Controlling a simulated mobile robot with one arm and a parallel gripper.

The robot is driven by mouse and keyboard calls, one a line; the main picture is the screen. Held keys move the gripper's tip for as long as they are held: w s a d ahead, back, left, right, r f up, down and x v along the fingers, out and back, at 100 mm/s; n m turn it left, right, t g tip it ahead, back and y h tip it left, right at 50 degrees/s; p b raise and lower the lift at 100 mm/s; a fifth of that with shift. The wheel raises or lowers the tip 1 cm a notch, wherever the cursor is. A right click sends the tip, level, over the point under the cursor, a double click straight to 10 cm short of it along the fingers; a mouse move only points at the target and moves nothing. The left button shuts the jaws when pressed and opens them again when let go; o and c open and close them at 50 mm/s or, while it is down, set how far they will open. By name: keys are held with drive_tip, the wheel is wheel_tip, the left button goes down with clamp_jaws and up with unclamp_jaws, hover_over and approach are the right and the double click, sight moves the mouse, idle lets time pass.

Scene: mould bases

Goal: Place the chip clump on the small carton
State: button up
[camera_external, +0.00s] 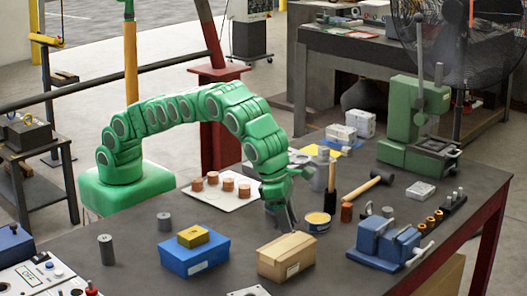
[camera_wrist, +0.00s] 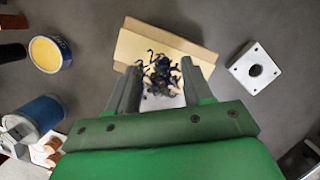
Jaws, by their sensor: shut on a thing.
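The small carton (camera_external: 287,257) is a tan cardboard box near the front middle of the table. It also shows in the wrist view (camera_wrist: 200,55), beyond my fingertips. My gripper (camera_external: 284,224) points down just behind the carton in the external view. In the wrist view my gripper (camera_wrist: 162,80) is shut on the chip clump (camera_wrist: 160,73), a dark bluish tangle of curled shavings between the two fingers. The clump overlaps the carton in that view; the gap between them cannot be judged. I cannot make out the clump in the external view.
A blue box (camera_external: 193,258) with a yellow box (camera_external: 194,235) on top stands left of the carton. A yellow-topped tin (camera_external: 317,222) and a blue vise (camera_external: 383,245) are to the right. A white plate with a hole (camera_wrist: 256,67) lies near the carton.

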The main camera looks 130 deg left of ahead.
drive_tip(key=shift+w+f, duration=0.2)
drive_tip(key=shift+w+f, duration=0.1)
drive_tip(key=shift+f, duration=1.55)
drive_tip(key=shift+f, duration=0.1)
drive_tip(key=o, duration=1)
drive_tip(key=shift+o, duration=0.2)
drive_tip(key=v, duration=1.1)
drive_tip(key=shift+w, duration=0.15)
drive_tip(key=shift+s+d+r, duration=0.1)
drive_tip(key=shift+s+r, duration=0.1)
drive_tip(key=shift+r, duration=0.45)
